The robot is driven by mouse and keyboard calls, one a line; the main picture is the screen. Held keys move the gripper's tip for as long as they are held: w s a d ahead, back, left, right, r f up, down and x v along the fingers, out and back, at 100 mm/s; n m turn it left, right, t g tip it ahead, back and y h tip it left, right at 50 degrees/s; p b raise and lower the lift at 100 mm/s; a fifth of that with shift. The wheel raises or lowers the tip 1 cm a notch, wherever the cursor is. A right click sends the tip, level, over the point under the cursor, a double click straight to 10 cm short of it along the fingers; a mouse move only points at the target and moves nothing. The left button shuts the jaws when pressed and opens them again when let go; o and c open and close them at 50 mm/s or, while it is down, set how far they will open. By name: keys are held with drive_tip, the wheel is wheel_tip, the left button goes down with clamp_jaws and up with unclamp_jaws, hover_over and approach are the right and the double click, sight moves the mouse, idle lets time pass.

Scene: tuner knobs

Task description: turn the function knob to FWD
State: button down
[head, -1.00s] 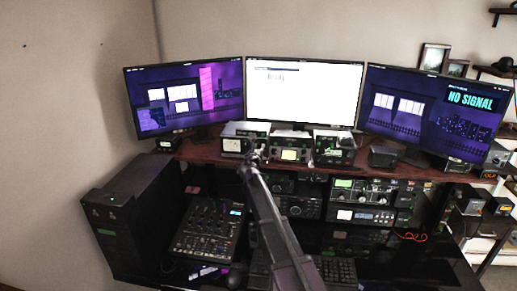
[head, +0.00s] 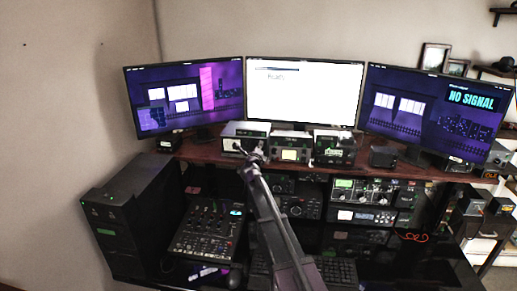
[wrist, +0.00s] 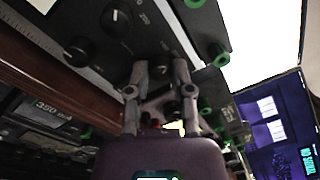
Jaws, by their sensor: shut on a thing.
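My gripper (head: 251,153) is at the front of the left radio box (head: 246,129) on the desk shelf, below the middle monitor. In the wrist view my two fingers (wrist: 161,68) reach up to the box's dark front panel (wrist: 150,38) and are shut on a small knob there, which they mostly hide. A larger round knob with a white pointer line (wrist: 116,18) and another black knob (wrist: 78,52) sit to the left on the same panel, clear of my fingers. The panel's labels are too small or blurred to read, and I cannot tell where the held knob points.
Two more radio boxes, a middle one (head: 290,146) and a right one (head: 334,148), stand close to the right on the wooden shelf (head: 205,152). Green round parts (wrist: 218,55) stick out near my right finger. A mixer (head: 208,230) and a keyboard (head: 335,272) lie below.

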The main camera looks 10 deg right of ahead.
drive_tip(key=shift+w+n, duration=0.1)
drive_tip(key=shift+n, duration=1.4)
drive_tip(key=c, duration=0.5)
unclamp_jaws()
